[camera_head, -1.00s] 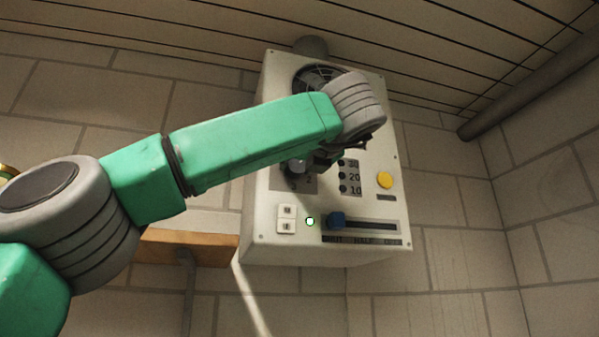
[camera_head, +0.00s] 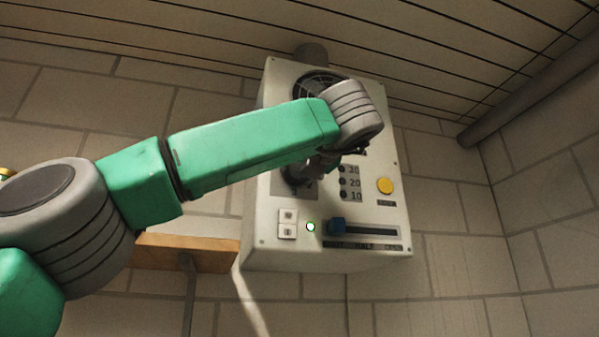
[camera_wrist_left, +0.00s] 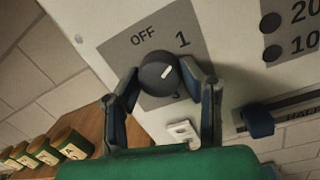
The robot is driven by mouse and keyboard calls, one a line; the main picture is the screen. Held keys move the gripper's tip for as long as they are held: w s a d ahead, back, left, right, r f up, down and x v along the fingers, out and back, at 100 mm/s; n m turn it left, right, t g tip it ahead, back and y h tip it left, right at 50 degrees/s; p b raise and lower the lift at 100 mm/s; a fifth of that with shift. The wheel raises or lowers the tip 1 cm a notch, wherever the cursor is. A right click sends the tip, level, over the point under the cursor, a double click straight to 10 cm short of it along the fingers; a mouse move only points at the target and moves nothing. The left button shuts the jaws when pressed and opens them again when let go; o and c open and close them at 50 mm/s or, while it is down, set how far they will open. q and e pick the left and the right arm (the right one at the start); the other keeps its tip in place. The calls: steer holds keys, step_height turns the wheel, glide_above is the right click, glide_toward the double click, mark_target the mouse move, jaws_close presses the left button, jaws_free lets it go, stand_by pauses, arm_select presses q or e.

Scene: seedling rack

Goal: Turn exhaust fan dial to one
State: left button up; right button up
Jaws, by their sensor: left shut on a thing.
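The exhaust fan dial (camera_wrist_left: 157,76) is a dark round knob on a grey plate marked OFF and 1, with another mark partly hidden below. Its white pointer line slants to the upper right, roughly towards the 1. My left gripper (camera_wrist_left: 162,82) is shut on the dial, one finger on each side. In the head view my green arm crosses the white control box (camera_head: 262,215) and hides most of the dial. My right gripper is in neither view.
A wooden shelf (camera_head: 190,250) is at lower left; labelled pots (camera_wrist_left: 72,143) stand there.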

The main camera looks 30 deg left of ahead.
arm_select(q)
steer(key=o, duration=1.2)
steer(key=shift+r, duration=0.1)
steer(key=shift+c, duration=0.2)
steer(key=shift+w, duration=0.1)
steer(key=shift+d, duration=0.15)
steer(key=v, duration=1.2)
steer(key=shift+w, duration=0.1)
